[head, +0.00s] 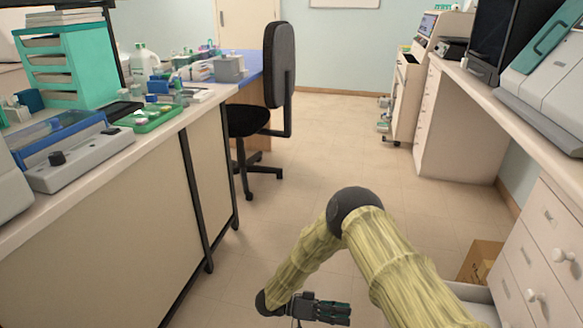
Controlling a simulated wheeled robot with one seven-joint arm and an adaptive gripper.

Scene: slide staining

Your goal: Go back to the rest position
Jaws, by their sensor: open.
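My gripper (322,309) shows at the bottom middle of the head view, at the end of my bent arm. It is dark with teal parts and is low over the tiled floor, away from both counters. Its jaws are open, and I see nothing held between them. The arm rises from the lower right, bends at a dark elbow joint and comes down to the left.
A counter (110,180) with a teal drawer rack (65,60) and lab items runs along the left. A black office chair (280,80) stands beyond it. White drawers (540,250) and a cardboard box (482,262) are at right. The middle floor (330,140) is clear.

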